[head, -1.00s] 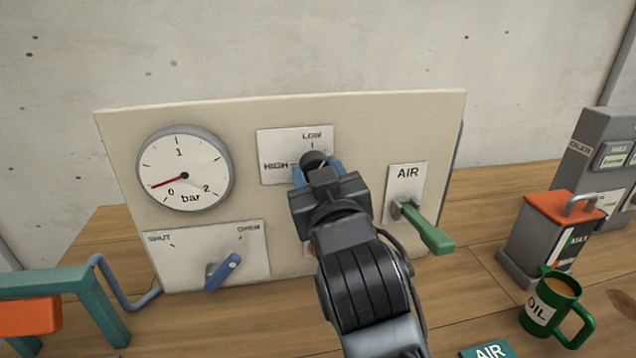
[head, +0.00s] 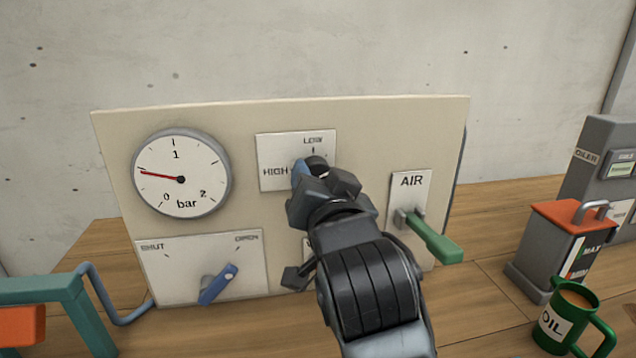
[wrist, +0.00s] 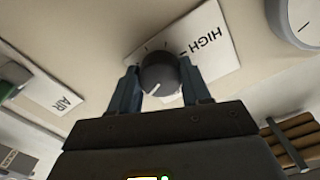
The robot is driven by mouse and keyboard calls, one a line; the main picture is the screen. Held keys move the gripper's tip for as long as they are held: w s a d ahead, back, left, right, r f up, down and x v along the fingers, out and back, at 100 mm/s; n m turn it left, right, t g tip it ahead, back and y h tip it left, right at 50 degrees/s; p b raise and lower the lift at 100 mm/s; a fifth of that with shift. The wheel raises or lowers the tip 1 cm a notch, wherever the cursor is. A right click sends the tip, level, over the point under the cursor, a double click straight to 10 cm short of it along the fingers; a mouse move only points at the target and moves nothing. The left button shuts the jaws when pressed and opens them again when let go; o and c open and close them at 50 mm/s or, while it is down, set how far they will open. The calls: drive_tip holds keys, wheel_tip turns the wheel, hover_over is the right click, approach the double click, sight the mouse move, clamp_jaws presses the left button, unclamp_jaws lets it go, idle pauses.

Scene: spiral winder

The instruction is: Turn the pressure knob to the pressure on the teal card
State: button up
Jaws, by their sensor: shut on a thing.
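The pressure knob is a dark round knob on a white HIGH/LOW plate (head: 272,180), mostly hidden by my gripper in the head view. In the wrist view the knob (wrist: 158,72) sits between the two blue fingers, its pale mark pointing to the lower left. My gripper (head: 311,172) is shut on it. The bar gauge (head: 181,174) has a red needle pointing left and slightly up, between 0 and 1. The teal card is not in view now, so its pressure cannot be read.
A blue SHUT/OPEN valve handle (head: 219,284) is below left of my arm. A green AIR lever (head: 434,238) juts out close on the right. A green OIL mug (head: 571,318) and an orange-topped can (head: 556,240) stand farther right.

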drive_tip(key=shift+f, duration=0.1)
idle(0.3)
drive_tip(key=o, duration=1.1)
drive_tip(key=shift+c, duration=0.2)
drive_tip(key=shift+s, duration=0.1)
drive_tip(key=b+v, duration=0.1)
drive_tip(key=v, duration=0.6)
drive_tip(key=shift+s, duration=0.3)
drive_tip(key=shift+d, duration=0.15)
